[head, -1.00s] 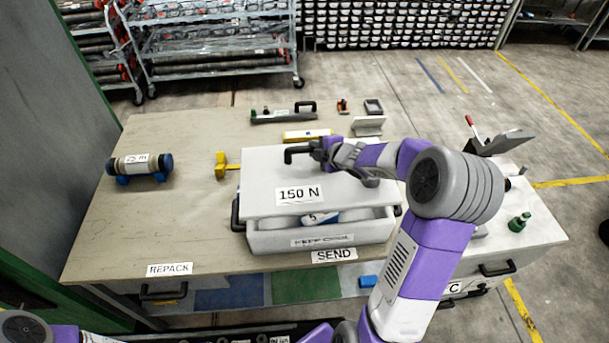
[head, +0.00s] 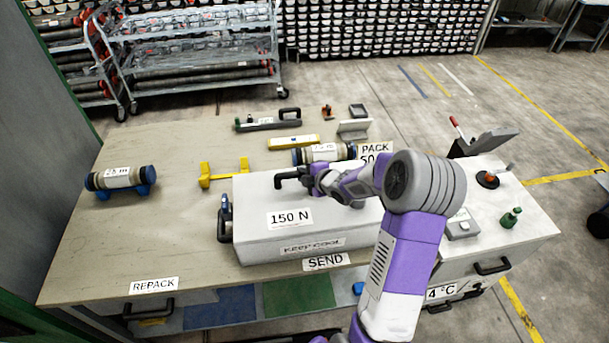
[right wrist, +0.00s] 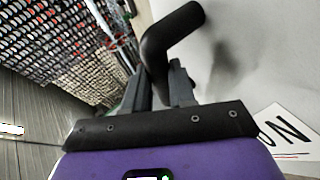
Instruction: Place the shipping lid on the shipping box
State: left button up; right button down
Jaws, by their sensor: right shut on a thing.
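The white shipping lid (head: 255,195), marked "150 N", lies over the white shipping box (head: 265,252), marked "KEEP COOL". In the head view no gap shows between lid and box front, and the box's inside is hidden. My right gripper (head: 308,179) is shut on the lid's black handle (head: 284,178). The right wrist view shows the bent black handle (right wrist: 168,45) between my right gripper's fingers (right wrist: 160,88). My right arm covers the lid's right part. My left gripper is out of view.
A blue-capped core tube (head: 120,178) lies at the left, near a yellow stand (head: 222,173). Another tube (head: 322,153) and a yellow bar (head: 293,142) lie behind the box. A green bottle (head: 511,218) stands at the right. The table's left front is clear.

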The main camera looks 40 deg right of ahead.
jog(key=c, duration=0.9)
grip_release()
jog(key=shift+c, duration=0.2)
jog(key=shift+r, duration=0.1)
jog(key=shift+s+r, duration=0.15)
jog(key=shift+s, duration=0.1)
jog(key=p+v, duration=0.2)
jog(key=v, duration=0.9)
jog(key=shift+s, duration=0.25)
